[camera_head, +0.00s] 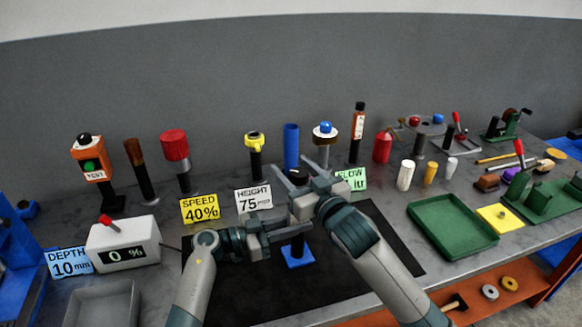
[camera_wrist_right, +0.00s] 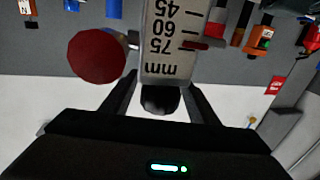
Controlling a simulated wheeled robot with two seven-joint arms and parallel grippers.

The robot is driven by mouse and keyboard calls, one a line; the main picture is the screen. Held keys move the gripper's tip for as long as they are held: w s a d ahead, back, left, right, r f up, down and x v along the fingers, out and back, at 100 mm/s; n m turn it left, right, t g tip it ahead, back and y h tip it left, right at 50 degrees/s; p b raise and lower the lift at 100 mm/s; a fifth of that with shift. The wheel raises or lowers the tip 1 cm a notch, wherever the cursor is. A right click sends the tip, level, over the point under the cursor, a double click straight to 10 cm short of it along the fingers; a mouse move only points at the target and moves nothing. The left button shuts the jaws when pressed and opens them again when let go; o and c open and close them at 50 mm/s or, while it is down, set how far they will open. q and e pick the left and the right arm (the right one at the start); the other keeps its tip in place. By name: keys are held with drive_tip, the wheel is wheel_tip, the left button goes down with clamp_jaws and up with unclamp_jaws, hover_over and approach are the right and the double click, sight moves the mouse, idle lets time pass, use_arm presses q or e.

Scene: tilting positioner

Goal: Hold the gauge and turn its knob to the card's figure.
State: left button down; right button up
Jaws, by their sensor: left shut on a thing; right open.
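The gauge stands on the dark mat, mostly hidden behind my grippers in the head view; its blue foot (camera_head: 298,257) shows. In the right wrist view its pale scale (camera_wrist_right: 170,45) appears upside down, marked mm with 45, 60 and 75. A dark round knob (camera_wrist_right: 160,100) sits at the scale's end, between the open right fingers, with gaps at both sides. My left gripper (camera_head: 285,232) is shut on the gauge above its foot. My right gripper (camera_head: 294,176) is open above the left one. The white HEIGHT card (camera_head: 253,199) reads 75 mm.
Other cards stand near: SPEED 40% (camera_head: 200,208), DEPTH 10 mm (camera_head: 70,262) and a partly covered FLOW card (camera_head: 352,179). Several posts with coloured heads stand behind. A white 0 % box (camera_head: 140,232) is at left, a green tray (camera_head: 452,224) at right. The black mat (camera_head: 345,270) is largely clear.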

drive_tip(key=shift+w+a, duration=0.25)
drive_tip(key=shift+w, duration=0.15)
drive_tip(key=c, duration=1)
drive_tip(key=shift+c, duration=0.2)
drive_tip(key=shift+n+y, duration=0.3)
drive_tip(key=shift+s+a+n+g+y, duration=0.25)
drive_tip(key=shift+n+g+y, duration=0.45)
drive_tip(key=shift+g+y, duration=0.2)
drive_tip(key=shift+s+a+n+g+y, duration=0.15)
drive_tip(key=shift+a+n+g+y, duration=0.1)
drive_tip(key=shift+n+g+y, duration=0.55)
drive_tip(key=o, duration=1)
